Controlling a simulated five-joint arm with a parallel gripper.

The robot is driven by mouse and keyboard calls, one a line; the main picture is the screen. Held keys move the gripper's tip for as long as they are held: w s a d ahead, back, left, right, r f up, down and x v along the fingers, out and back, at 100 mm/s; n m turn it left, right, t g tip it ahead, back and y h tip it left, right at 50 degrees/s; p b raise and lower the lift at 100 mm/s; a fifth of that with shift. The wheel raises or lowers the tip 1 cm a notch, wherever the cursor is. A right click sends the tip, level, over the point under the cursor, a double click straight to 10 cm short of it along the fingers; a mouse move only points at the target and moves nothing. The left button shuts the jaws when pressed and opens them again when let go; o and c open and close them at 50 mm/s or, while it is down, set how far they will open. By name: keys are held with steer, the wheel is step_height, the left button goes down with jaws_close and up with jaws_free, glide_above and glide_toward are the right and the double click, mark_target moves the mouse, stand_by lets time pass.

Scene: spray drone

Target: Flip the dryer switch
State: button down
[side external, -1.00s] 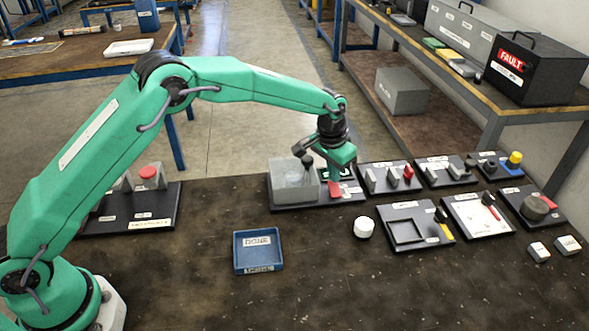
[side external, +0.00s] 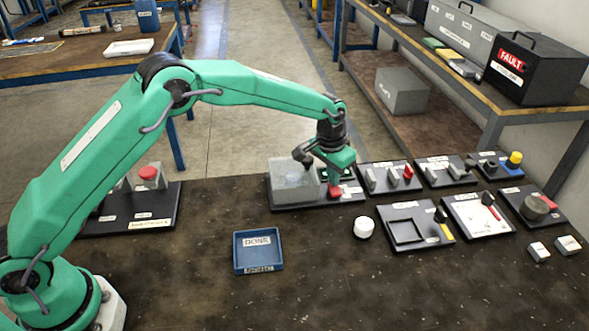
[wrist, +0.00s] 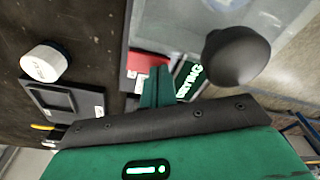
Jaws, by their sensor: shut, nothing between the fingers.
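The dryer is a pale grey box (side external: 290,180) on a dark board, with a red switch part (side external: 349,190) at its right. In the wrist view the red part (wrist: 146,62) lies just beyond my fingertips, beside a dark green sign (wrist: 190,82) ending in "RYING". My gripper (side external: 335,187) is shut and empty, pointing down at the red part and partly covering it. The shut fingers also show in the wrist view (wrist: 157,78). I cannot tell whether they touch the switch. A dark rounded knob (wrist: 237,55) stands close beside them.
A white round piece (side external: 364,228) and a board with a square recess (side external: 404,232) lie to the right. Several other switch boards stand further right. A blue tray (side external: 259,262) marked DONE lies in front, with clear tabletop around it.

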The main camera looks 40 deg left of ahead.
steer(key=shift+r, duration=3.5)
steer(key=shift+r, duration=0.1)
steer(key=s+a+r+n+t, duration=0.1)
steer(key=s+a+r, duration=0.5)
steer(key=s+r, duration=0.2)
steer(key=s+a+r+t, duration=0.1)
steer(key=s+a+r, duration=0.5)
steer(key=s+r, duration=0.25)
steer(key=s+a+f+n+t, duration=0.1)
steer(key=s+a, duration=0.2)
steer(key=s, duration=0.7)
steer(key=s+a+f+n, duration=0.1)
steer(key=s+a, duration=0.2)
steer(key=s, duration=0.7)
steer(key=shift+s+a+t+y, duration=0.3)
steer(key=shift+s+t, duration=0.05)
steer(key=shift+t, duration=0.05)
